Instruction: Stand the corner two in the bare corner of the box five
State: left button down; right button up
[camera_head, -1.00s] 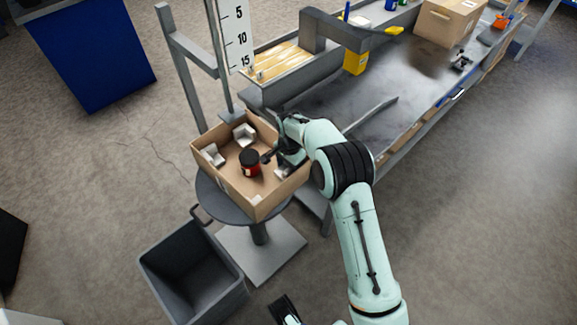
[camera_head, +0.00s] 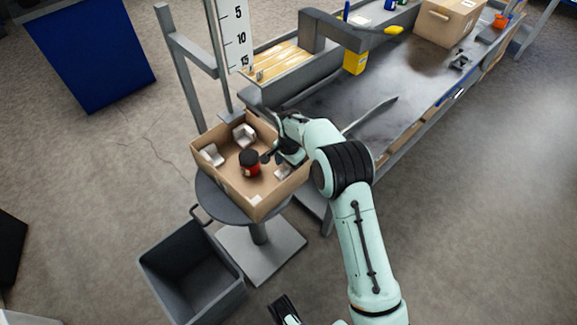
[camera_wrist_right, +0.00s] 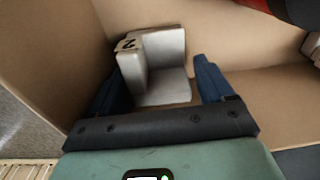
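Box five (camera_head: 222,183) is an open cardboard box on a round stand. Corner two (camera_wrist_right: 165,65), a pale grey corner piece marked 2, stands upright in a corner of the box in the right wrist view. My right gripper (camera_wrist_right: 157,78) has its blue fingers apart on either side of it, with narrow gaps. In the head view my right gripper (camera_head: 274,157) reaches into the box's right side, partly hiding a white piece (camera_head: 283,172) there. Other white corner pieces stand at the left (camera_head: 213,155), back (camera_head: 244,134) and front (camera_head: 256,199). My left gripper (camera_head: 284,309) shows only partly at the bottom edge.
A red can with a black lid (camera_head: 250,163) stands mid-box, close to my right gripper. A grey bin (camera_head: 190,270) is on the floor below the stand. The workbench (camera_head: 335,100) lies behind my right arm, and a post with a scale (camera_head: 233,40) rises behind the box.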

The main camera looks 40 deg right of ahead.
pick_arm(q)
jog(key=shift+s+d+r+g+p, duration=0.15)
jog(key=shift+s+r+p, duration=0.2)
jog(key=shift+r+p, duration=0.25)
jog(key=shift+s+r+g+p, duration=0.15)
jog(key=shift+s+r+p, duration=0.15)
jog(key=shift+r+p, duration=0.3)
pick_arm(e)
notch_tip(320, 180, up, 13)
jog(key=shift+s+r, duration=0.2)
jog(key=shift+s, duration=0.05)
pick_arm(q)
jog(key=shift+f, duration=0.1)
pick_arm(e)
jog(key=shift+a, duration=0.1)
